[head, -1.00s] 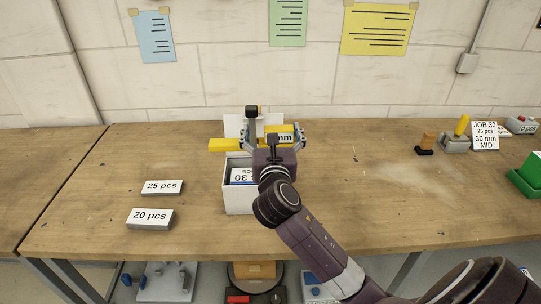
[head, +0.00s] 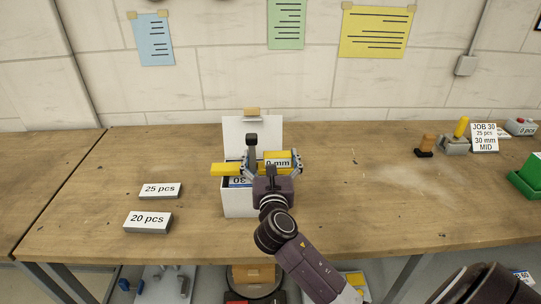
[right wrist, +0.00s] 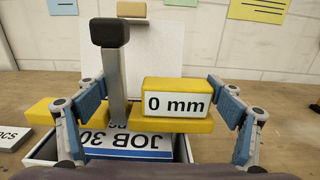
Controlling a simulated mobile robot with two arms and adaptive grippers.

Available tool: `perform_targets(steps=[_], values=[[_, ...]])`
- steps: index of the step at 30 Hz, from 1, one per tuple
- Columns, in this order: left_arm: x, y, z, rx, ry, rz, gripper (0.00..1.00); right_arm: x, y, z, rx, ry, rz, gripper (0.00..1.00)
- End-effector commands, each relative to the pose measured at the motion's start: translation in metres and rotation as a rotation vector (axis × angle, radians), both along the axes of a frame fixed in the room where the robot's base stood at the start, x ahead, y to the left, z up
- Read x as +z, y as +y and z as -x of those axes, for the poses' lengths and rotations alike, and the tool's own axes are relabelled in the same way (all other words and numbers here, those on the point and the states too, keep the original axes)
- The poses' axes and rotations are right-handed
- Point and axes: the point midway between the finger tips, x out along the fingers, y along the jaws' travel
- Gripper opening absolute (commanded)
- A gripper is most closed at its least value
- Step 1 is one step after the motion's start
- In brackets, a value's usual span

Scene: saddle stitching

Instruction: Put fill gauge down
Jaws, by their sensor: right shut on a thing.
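The fill gauge (right wrist: 178,100) is a yellow bar with a raised block marked "0 mm" and a dark upright post. It also shows in the head view (head: 225,169). My right gripper (head: 271,165) is shut on the gauge, with one finger at each side of it in the right wrist view (right wrist: 160,105). The gauge is over the white box (head: 238,205), whose lid stands open at the back. Inside the box lies a "JOB 30" label or sheet (right wrist: 125,146). I cannot tell whether the gauge touches the box rim. My left gripper is out of view.
Blocks marked "25 pcs" (head: 160,190) and "20 pcs" (head: 148,222) lie left of the box. A job card (head: 485,137), a yellow-handled tool (head: 456,140), a wooden-handled stamp (head: 426,144) and a green tray (head: 527,178) are at the right. The table between is clear.

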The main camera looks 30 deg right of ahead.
Motion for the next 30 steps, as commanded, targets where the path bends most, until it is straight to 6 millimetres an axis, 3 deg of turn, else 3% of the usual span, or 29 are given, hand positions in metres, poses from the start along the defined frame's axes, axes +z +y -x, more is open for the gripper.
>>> perform_targets(steps=[3, 4, 7, 19, 30], values=[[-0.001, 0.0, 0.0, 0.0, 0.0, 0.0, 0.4, -0.003, 0.0, 0.0, 0.001, -0.002, 0.001, 0.51], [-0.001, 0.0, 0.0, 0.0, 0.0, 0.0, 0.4, -0.004, 0.0, 0.0, 0.001, 0.0, 0.0, 0.89], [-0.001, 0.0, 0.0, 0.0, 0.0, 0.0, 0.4, -0.004, 0.0, 0.0, 0.001, 0.001, -0.001, 1.0], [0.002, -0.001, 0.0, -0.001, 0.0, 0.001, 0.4, 0.005, 0.0, 0.0, 0.0, -0.001, 0.0, 1.0], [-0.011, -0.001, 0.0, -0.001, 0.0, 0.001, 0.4, 0.0, 0.04, 0.063, 0.003, 0.002, -0.002, 1.0]])
